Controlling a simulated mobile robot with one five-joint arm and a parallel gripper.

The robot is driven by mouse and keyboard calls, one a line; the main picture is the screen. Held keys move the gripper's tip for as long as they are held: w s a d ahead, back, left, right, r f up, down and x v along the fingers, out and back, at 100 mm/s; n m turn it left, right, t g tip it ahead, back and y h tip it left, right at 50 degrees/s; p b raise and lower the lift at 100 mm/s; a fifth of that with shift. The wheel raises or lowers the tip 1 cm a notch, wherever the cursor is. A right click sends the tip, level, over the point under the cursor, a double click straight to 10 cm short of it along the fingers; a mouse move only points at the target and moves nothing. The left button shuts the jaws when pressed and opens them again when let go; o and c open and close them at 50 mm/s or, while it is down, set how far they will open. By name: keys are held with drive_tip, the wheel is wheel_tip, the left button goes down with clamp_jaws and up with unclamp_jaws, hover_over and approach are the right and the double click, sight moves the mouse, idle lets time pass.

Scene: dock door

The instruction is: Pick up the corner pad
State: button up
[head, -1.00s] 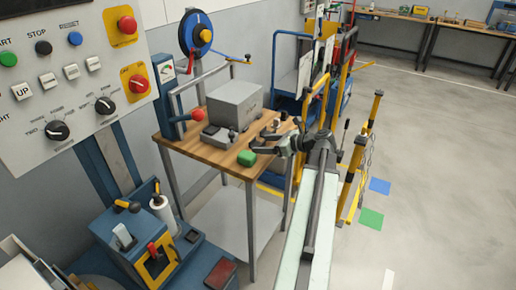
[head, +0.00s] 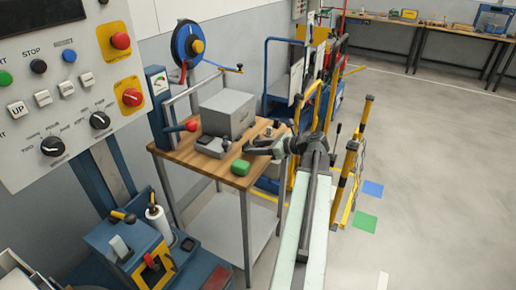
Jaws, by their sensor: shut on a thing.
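My gripper (head: 252,147) reaches in from the right over the front right part of the wooden table top. Its jaws are closed at a small dark piece, which I take to be the corner pad; it is tiny and mostly hidden by the jaws, so its outline is unclear. I cannot tell whether the piece is touching the table top. A rounded green block (head: 240,167) lies just in front of the jaws, near the table's front corner, apart from them.
The wooden table (head: 178,152) also bears a grey box (head: 228,113) and a smaller grey device (head: 211,146). A control panel (head: 60,90) stands at left, a blue machine (head: 128,250) below it. Yellow posts (head: 352,165) stand right of the arm.

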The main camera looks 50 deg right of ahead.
drive_tip(key=shift+s+d+r, duration=0.1)
drive_tip(key=shift+s+r, duration=0.15)
drive_tip(key=shift+r, duration=0.55)
drive_tip(key=s+d+p, duration=0.1)
drive_tip(key=s+d, duration=0.2)
drive_tip(key=s, duration=1.2)
drive_tip(key=shift+d+r, duration=0.35)
drive_tip(key=shift+r, duration=0.1)
drive_tip(key=shift+s, duration=0.1)
